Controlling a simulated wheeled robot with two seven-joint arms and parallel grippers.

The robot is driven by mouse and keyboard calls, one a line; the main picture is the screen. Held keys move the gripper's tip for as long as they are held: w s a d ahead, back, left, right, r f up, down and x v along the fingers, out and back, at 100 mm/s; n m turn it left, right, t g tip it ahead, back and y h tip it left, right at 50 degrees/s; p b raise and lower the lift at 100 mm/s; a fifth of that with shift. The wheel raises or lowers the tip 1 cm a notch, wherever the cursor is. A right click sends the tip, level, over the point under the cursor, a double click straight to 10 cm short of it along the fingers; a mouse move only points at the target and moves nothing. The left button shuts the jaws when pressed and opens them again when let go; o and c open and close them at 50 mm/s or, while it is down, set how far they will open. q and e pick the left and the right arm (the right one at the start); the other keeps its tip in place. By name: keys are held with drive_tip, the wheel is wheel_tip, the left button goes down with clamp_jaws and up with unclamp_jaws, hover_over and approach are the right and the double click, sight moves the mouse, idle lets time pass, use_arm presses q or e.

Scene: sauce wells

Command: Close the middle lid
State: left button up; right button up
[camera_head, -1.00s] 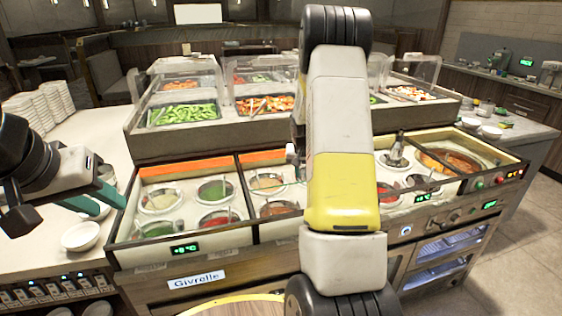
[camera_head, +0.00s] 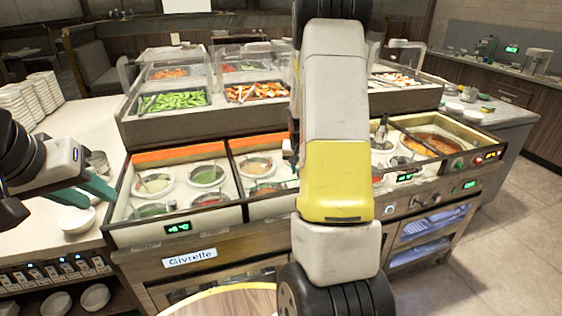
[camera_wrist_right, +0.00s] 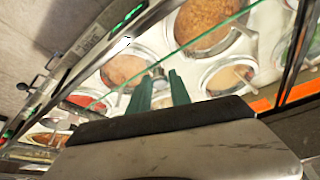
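The counter holds sauce wells in left, middle and right sections. The middle section (camera_head: 262,208) is partly hidden behind my right arm. In the right wrist view, a thin green glass edge (camera_wrist_right: 200,38), apparently the middle lid's, runs slantwise above the round sauce pots. My right gripper (camera_wrist_right: 160,76) has its two green fingers apart near this edge. A small grey metal piece shows at the gap; I cannot tell if the fingers touch it. In the head view this gripper is hidden behind the arm. My left gripper (camera_head: 82,190) is open and empty over the left counter.
The left section (camera_head: 180,228) has several sauce pots uncovered to view. The right section (camera_head: 462,142) holds a wide brown pot and a ladle. Food trays under clear guards stand behind.

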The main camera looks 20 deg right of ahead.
drive_tip(key=shift+r, duration=0.1)
drive_tip(key=v, duration=0.7)
drive_tip(key=shift+s+r, duration=0.1)
drive_tip(key=shift+r, duration=0.15)
